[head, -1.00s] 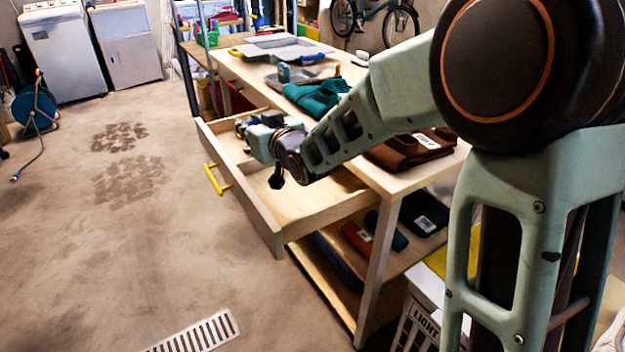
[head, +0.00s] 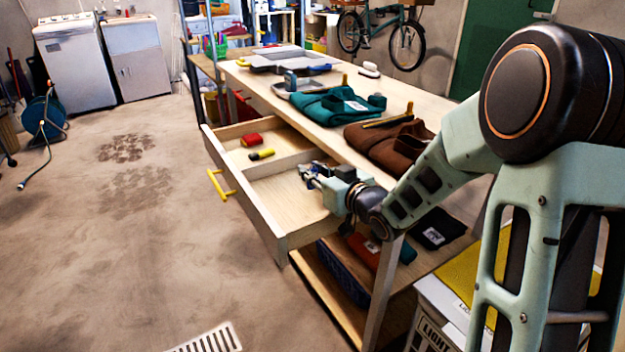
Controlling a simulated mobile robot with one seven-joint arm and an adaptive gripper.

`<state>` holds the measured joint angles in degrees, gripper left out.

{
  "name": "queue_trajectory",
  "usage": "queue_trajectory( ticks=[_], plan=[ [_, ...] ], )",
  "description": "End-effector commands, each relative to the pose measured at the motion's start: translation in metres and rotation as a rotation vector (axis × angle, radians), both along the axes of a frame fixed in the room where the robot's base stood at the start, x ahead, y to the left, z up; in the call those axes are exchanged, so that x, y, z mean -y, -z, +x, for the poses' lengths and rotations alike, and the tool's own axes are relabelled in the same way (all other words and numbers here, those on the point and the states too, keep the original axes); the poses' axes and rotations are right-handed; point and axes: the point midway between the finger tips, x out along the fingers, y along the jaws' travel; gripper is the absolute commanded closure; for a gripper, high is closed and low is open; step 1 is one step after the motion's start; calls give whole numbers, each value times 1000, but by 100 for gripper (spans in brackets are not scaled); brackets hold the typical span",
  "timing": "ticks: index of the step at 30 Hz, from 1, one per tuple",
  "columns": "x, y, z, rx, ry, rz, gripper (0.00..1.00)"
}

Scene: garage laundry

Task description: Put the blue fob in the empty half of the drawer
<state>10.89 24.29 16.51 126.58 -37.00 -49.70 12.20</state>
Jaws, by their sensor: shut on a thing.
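The drawer (head: 246,205) is pulled out from the wooden workbench, with a yellow handle on its front. A divider (head: 279,166) splits it. The far half holds a red block-like thing (head: 251,139) and a yellow-and-black thing (head: 261,155). The near half shows bare wood (head: 283,203). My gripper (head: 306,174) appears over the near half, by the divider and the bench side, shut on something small. Bluish bits show at its fingers; I take this to be the blue fob, but its outline is mostly hidden. Its height above the drawer floor is unclear.
On the bench top (head: 333,142) lie folded teal cloth (head: 335,107), folded brown cloth (head: 385,146) and a grey tray. The lower shelf holds folded cloths. The floor left of the drawer is clear.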

Motion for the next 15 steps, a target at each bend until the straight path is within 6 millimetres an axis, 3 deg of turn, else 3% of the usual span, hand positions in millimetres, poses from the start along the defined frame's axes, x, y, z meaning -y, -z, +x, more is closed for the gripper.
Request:
queue_trajectory(
  ticks=[2, 13, 14, 15],
  plan=[
    [-1, 13, 0, -1, -1, 1, 96],
    [-1, 16, 0, 1, -1, 0, 96],
    [-1, 15, 0, 1, -1, 0, 79],
    [-1, 14, 0, 1, -1, 0, 74]
  ],
)
